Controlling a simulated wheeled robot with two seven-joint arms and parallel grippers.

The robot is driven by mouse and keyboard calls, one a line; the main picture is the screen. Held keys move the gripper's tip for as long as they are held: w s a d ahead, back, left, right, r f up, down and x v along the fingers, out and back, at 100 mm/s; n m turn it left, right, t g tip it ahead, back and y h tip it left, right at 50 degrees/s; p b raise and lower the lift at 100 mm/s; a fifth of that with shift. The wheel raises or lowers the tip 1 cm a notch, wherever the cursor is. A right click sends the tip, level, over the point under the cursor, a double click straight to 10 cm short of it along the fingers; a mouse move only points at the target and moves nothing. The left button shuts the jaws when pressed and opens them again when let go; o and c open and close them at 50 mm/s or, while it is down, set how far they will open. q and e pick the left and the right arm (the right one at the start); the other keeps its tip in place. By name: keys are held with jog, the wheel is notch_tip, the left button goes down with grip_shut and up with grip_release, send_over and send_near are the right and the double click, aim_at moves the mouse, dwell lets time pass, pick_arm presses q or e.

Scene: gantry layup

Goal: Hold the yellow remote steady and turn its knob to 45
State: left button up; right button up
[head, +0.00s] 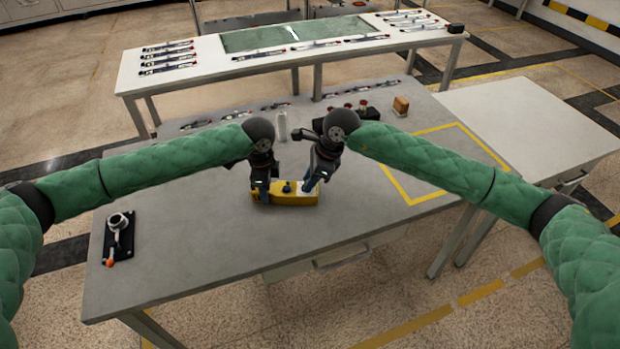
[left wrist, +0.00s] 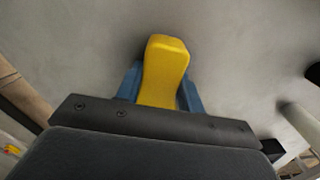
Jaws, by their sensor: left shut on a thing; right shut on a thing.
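The yellow remote (head: 287,199) lies on the grey table near the middle. It shows a dark knob on its top and a pale patch towards its right end. My left gripper (head: 261,195) is shut on the remote's left end. In the left wrist view the yellow remote (left wrist: 166,68) sits between the two blue fingers of my left gripper (left wrist: 160,88). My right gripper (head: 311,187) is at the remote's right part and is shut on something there. The arm hides the contact, so I cannot tell whether it grips a knob. No dial reading is legible.
The grey table (head: 200,262) has free room in front of the remote. A black fixture with an orange-tipped lever (head: 118,238) stands at the left. A yellow outline marks the right side.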

dwell(0.3)
jog(key=o, duration=1)
jog(key=v, duration=1.2)
pick_arm(q)
jog(key=o, duration=1.2)
jog(key=shift+o, duration=0.2)
jog(key=shift+r, duration=0.1)
